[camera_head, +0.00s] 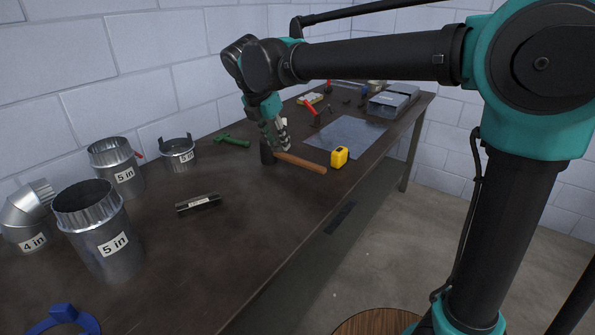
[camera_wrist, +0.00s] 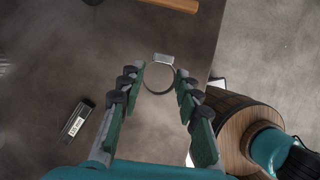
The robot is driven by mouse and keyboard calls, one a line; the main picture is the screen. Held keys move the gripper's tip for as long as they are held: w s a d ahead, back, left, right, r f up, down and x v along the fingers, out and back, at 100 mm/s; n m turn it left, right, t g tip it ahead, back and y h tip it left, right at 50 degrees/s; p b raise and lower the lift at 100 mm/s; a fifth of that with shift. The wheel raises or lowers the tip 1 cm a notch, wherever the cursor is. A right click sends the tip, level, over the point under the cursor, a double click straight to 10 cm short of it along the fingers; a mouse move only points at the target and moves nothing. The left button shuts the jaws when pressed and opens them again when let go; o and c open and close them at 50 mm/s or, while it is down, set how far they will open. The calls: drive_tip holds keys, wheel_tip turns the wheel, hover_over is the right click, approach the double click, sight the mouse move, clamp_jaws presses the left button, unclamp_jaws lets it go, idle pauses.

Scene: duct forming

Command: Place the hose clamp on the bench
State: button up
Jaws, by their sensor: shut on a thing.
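The hose clamp (camera_wrist: 163,58) is a thin metal ring with a small pale screw housing. In the wrist view it sits between the fingertips of my gripper (camera_wrist: 160,74), which is shut on it. The dark bench (camera_wrist: 80,60) lies below the clamp; I cannot tell the exact gap. In the head view my gripper (camera_head: 275,136) points down over the middle of the bench (camera_head: 250,215), near the hammer, and the clamp is hard to make out there.
A hammer (camera_head: 302,162) and yellow tape measure (camera_head: 339,157) lie near my gripper. A labelled black item (camera_head: 198,203) lies left of them. Metal duct pieces (camera_head: 105,242) stand at left. A metal sheet (camera_head: 345,134) lies further back. The front-middle bench is clear.

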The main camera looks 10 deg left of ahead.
sight(283, 199)
wheel_tip(283, 199, down, 18)
drive_tip(key=shift+d+f, duration=0.1)
drive_tip(key=shift+f, duration=0.1)
idle(0.4)
drive_tip(key=o, duration=0.9)
drive_tip(key=shift+f, duration=0.1)
drive_tip(key=shift+o, duration=0.2)
